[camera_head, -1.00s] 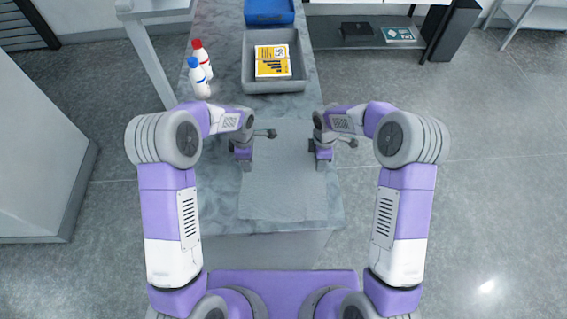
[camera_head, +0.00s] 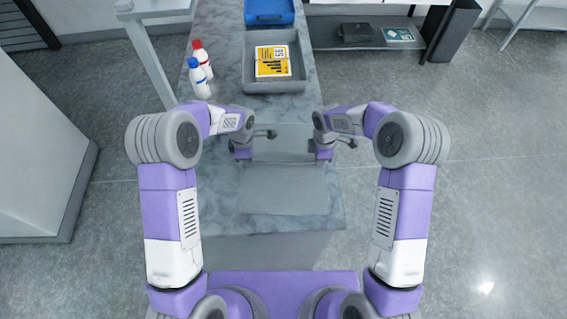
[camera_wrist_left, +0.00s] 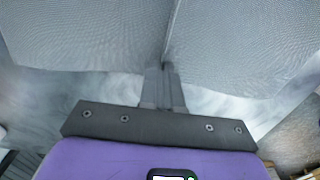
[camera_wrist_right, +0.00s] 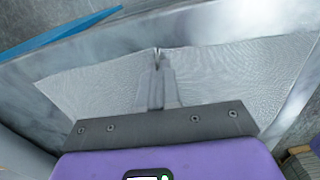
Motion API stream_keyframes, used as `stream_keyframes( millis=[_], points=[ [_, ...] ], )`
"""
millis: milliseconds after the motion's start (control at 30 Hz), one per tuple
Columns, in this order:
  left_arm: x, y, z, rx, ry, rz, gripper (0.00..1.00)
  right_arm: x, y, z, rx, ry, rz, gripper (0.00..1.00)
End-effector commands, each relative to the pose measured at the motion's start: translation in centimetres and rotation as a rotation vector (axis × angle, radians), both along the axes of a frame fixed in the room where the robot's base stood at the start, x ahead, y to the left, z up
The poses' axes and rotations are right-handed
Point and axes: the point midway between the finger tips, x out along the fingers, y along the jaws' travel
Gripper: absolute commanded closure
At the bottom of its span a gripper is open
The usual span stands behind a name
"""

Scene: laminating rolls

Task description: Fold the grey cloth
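The grey cloth (camera_head: 283,190) lies on the marble table, its near part flat. Its far part (camera_head: 283,143) hangs between my two grippers, raised off the table. My left gripper (camera_head: 243,156) is at the left side of the raised part; in the left wrist view its fingers (camera_wrist_left: 163,70) are closed together against the cloth (camera_wrist_left: 230,50). My right gripper (camera_head: 323,155) is at the right side; in the right wrist view its fingertips (camera_wrist_right: 158,55) are together at the edge of the cloth (camera_wrist_right: 235,75). The fingers' exact hold is partly hidden.
A grey bin (camera_head: 249,76) with a yellow-labelled item (camera_head: 271,62) stands farther back on the table (camera_head: 220,50). A blue tray (camera_head: 268,12) is behind it. A red-capped bottle (camera_head: 203,62) and a blue-capped bottle (camera_head: 198,80) stand at the left edge.

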Motion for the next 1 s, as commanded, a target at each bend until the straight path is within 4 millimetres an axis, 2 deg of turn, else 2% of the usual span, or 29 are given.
stream_keyframes(
  millis=[467,1000],
  points=[
    [-0.1,0.0,0.3,0.001,0.003,0.0,1.0,-0.1,-0.1,0.2,-0.001,0.004,0.0,1.0],
    [0.0,0.0,4.2,0.0,0.001,0.0,1.0,0.0,0.0,4.2,0.0,0.001,0.0,1.0]
  ],
)
